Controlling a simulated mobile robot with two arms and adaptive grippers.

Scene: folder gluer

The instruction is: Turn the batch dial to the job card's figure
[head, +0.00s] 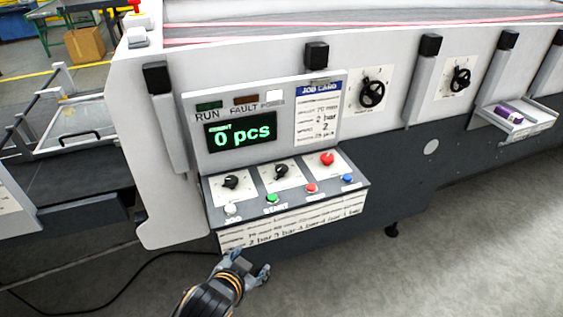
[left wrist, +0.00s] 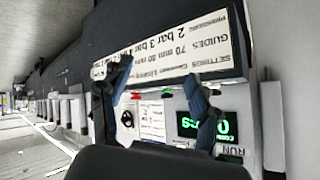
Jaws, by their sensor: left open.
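The control console carries two black dials on white plates, a left dial (head: 231,182) and a middle dial (head: 281,171). Their labels are too small to read, so I cannot tell which is the batch dial. The green display (head: 240,133) reads 0 pcs. My left gripper (head: 252,266) is open and empty, below the console's front edge, apart from the dials. In the left wrist view its fingers (left wrist: 157,76) are spread before the console. My right gripper is not in view.
A red knob (head: 327,158) and several push buttons (head: 311,188) sit on the console near the dials. A printed settings strip (head: 292,219) runs along its front. Two larger dials (head: 372,93) are on the machine's side. Floor in front is clear.

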